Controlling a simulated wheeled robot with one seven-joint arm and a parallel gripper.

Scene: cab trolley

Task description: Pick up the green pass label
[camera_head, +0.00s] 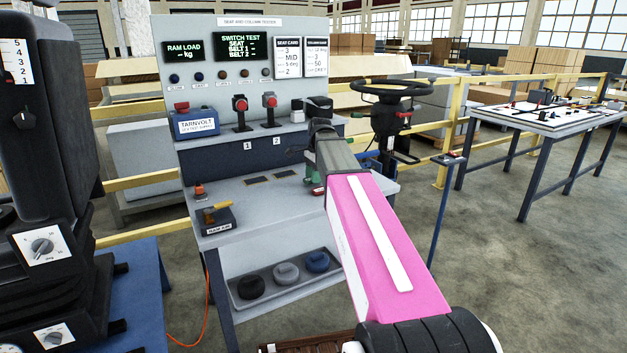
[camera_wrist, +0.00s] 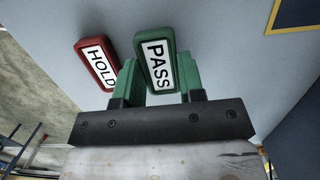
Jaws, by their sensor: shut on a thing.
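The green pass label (camera_head: 308,179), a block with a white face reading PASS, shows clearly in the wrist view (camera_wrist: 158,63). My gripper (camera_wrist: 158,80) is shut on it, with one green finger on each side. The red hold label (camera_wrist: 97,62) lies just left of the left finger, over the grey bench top. In the head view my arm hides most of the gripper and both labels at the bench's right part. I cannot tell whether the pass label touches the bench top.
A tray (camera_head: 284,280) with several round knobs sits below. A black seat (camera_head: 55,130) stands at left. Yellow rails run behind.

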